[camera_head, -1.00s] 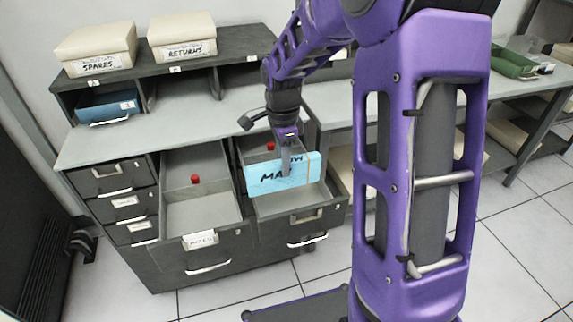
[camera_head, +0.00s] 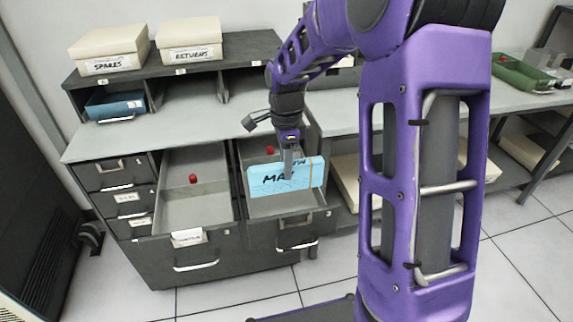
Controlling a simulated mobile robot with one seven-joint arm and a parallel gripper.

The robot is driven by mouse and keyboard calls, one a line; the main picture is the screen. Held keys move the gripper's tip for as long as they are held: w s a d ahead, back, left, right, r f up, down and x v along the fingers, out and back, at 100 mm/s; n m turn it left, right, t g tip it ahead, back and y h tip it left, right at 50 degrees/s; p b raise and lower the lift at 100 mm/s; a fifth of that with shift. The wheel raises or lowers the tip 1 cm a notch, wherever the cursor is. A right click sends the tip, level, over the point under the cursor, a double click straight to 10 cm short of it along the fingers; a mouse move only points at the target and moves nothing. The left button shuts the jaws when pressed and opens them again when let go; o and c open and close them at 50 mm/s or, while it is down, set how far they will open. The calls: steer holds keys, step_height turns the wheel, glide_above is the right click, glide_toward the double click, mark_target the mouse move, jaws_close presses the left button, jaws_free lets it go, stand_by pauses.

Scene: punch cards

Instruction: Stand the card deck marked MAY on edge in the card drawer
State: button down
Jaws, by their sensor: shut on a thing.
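The light blue card deck marked MAY (camera_head: 262,182) has an orange band near its right end. My gripper (camera_head: 288,172) is shut on the deck and holds it on edge, label facing the camera. The deck is over or partly inside the right open drawer (camera_head: 308,214); I cannot tell whether it touches the drawer floor. The left open drawer (camera_head: 185,213) shows a bare floor in front and a red knob (camera_head: 193,179). A second red knob (camera_head: 270,150) shows in the right drawer behind the deck. My gripper's finger hides part of the label.
White boxes marked SPARES (camera_head: 110,50) and RETURNS (camera_head: 190,42) stand on the shelf. A blue tray (camera_head: 115,106) sits in a cubby at left. A green tray (camera_head: 524,74) lies on the bench at right. Small closed drawers (camera_head: 118,173) are at left.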

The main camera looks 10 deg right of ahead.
steer(key=shift+f, duration=0.15)
steer(key=shift+f+b, duration=1.85)
steer(key=shift+f, duration=0.5)
steer(key=shift+f, duration=0.2)
steer(key=shift+f+b, duration=1.45)
steer(key=shift+f, duration=0.7)
steer(key=c, duration=0.6)
jaws_free()
step_height(320, 180, up, 18)
steer(key=p, duration=0.3)
steer(key=shift+f, duration=0.25)
